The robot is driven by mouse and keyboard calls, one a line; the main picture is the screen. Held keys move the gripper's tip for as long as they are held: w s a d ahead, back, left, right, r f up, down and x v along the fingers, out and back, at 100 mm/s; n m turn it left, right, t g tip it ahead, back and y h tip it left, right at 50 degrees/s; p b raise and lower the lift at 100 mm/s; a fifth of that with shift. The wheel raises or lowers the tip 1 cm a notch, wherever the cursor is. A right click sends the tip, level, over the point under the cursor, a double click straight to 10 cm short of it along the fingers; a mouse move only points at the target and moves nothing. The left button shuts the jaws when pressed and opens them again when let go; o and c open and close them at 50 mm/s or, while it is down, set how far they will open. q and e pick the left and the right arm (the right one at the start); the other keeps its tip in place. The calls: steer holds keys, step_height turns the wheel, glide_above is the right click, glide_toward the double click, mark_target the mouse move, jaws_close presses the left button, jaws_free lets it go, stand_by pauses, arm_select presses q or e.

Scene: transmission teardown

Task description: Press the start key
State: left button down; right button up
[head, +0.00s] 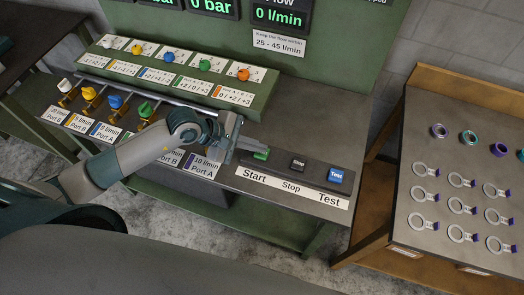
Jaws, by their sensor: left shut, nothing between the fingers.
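The green start key (261,155) sits on the bench panel, above the white "Start" label (254,176). My left gripper (262,150) is shut and empty. Its fingertips are at the start key and cover part of it; I cannot tell whether they touch it. The dark stop key (298,164) and the blue test key (336,176) stand to the right of it. My right gripper is not in view.
Colored valve knobs (115,102) line the bench on the left, in front of a green rack (180,72) with several colored knobs. Displays above read 0 bar and 0 l/min (279,18). A grey table (400,215) with rings and tagged washers stands to the right.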

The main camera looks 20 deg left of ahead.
mark_target(258, 153)
arm_select(q)
steer(key=shift+f+b, duration=0.5)
stand_by(0.6)
steer(key=shift+r, duration=0.15)
steer(key=shift+r+p, duration=0.35)
steer(key=shift+r, duration=0.4)
steer(key=shift+r+p, duration=1.35)
steer(key=shift+r, duration=1.15)
